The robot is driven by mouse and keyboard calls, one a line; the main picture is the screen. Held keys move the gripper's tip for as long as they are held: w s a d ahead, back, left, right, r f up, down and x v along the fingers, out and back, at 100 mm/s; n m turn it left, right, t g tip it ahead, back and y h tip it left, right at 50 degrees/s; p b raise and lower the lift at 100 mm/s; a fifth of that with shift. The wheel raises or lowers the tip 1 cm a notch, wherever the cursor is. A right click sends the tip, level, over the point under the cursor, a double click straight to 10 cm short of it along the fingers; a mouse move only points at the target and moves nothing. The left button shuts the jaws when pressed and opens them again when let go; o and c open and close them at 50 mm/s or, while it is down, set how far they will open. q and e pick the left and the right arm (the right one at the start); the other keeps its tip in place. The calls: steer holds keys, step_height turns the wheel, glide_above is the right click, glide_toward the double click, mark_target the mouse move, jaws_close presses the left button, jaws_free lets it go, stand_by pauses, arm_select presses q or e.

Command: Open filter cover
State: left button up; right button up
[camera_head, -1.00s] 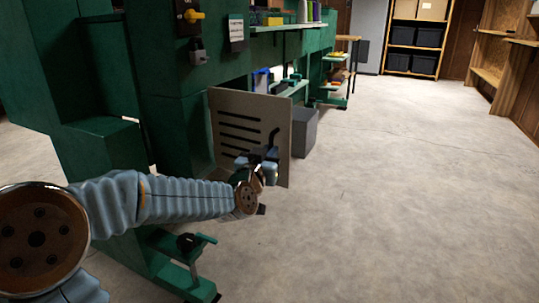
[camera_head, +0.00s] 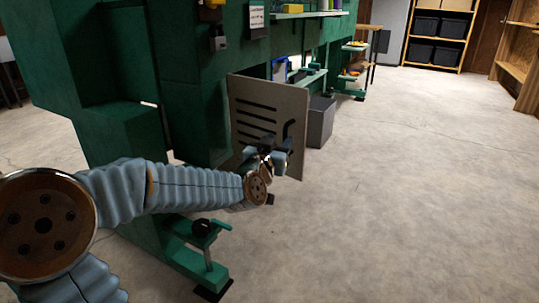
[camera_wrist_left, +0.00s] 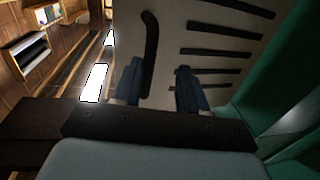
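The filter cover (camera_head: 248,100) is a beige panel with several dark slots. It stands out at an angle from the green machine (camera_head: 192,105), its left edge near the machine. A dark curved handle (camera_head: 288,132) sits near its outer edge. My left gripper (camera_head: 268,156) is at the cover's face by the lower end of the handle. In the left wrist view, the two blue fingers (camera_wrist_left: 158,86) are apart, with the handle (camera_wrist_left: 150,50) between them, nearer the left finger. A gap shows toward the right finger. My right gripper is not in view.
A grey bin (camera_head: 320,122) stands on the floor behind the cover. A green foot with a teal lever (camera_head: 221,224) is below my left arm. Shelves with dark boxes (camera_head: 425,52) stand at the back. The concrete floor to the right is clear.

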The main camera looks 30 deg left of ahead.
arm_select(q)
steer(key=v, duration=1.2)
steer(key=shift+s+b, duration=0.2)
steer(key=shift+b, duration=0.15)
steer(key=shift+d, duration=0.15)
